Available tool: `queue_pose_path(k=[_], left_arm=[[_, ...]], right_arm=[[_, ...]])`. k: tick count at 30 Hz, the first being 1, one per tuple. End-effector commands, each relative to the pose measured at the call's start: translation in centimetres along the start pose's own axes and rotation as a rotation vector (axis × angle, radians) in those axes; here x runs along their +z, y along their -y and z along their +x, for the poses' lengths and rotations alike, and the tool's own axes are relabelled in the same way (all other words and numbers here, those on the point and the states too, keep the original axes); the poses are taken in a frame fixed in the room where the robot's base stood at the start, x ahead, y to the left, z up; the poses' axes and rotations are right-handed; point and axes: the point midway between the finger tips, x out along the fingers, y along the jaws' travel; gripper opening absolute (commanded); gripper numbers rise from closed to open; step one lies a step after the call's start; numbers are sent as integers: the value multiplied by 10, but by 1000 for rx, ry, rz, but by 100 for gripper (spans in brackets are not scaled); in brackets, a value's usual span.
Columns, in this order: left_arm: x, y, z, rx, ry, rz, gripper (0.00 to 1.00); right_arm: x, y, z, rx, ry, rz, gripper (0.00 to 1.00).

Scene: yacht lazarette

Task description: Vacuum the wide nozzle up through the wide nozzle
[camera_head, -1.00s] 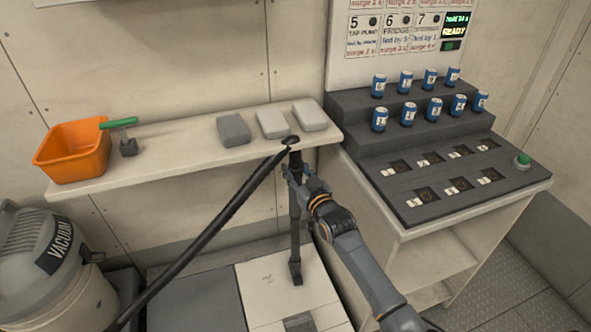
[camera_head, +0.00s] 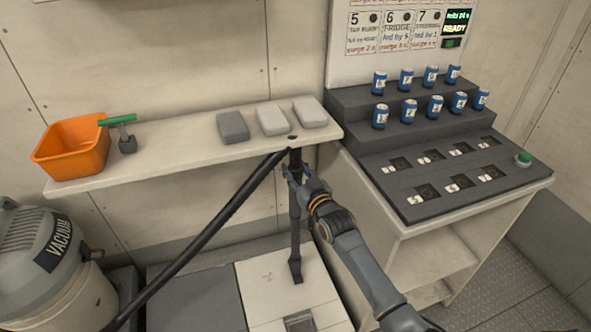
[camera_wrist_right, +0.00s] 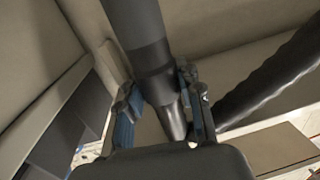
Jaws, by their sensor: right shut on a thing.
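My right gripper (camera_head: 294,172) is shut on a dark vacuum wand (camera_head: 296,222), held near upright in front of the shelf edge. In the right wrist view, its fingers (camera_wrist_right: 158,90) sit either side of the wand (camera_wrist_right: 140,35). The wand's small foot (camera_head: 297,275) is at or just over a pale floor panel (camera_head: 265,290); I cannot tell if it touches. A black hose (camera_head: 210,227) runs from the wand's top down left toward the grey vacuum (camera_head: 30,245). I cannot make out a separate wide nozzle. My left gripper is not in view.
The shelf (camera_head: 185,160) bears an orange bin (camera_head: 72,158), a green-handled tool (camera_head: 117,120) and grey and pale blocks (camera_head: 233,127). A stepped console (camera_head: 375,170) with several blue cans and a green button (camera_head: 523,158) stands right.

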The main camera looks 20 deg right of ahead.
Motion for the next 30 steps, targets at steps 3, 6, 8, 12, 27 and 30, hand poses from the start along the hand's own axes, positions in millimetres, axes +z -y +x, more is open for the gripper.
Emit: queue_pose_path(k=[3, 6, 8, 12, 27, 30], left_arm=[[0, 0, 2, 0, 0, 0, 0], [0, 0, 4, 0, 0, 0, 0], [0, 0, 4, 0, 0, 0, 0], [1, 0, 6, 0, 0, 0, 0], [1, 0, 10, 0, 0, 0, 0], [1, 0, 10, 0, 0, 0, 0]], right_arm=[[2, 0, 0, 0, -3, 0, 0], [4, 0, 0, 0, -3, 0, 0], [5, 0, 0, 0, -3, 0, 0], [8, 0, 0, 0, -4, 0, 0], [13, 0, 0, 0, -5, 0, 0], [13, 0, 0, 0, -4, 0, 0]])
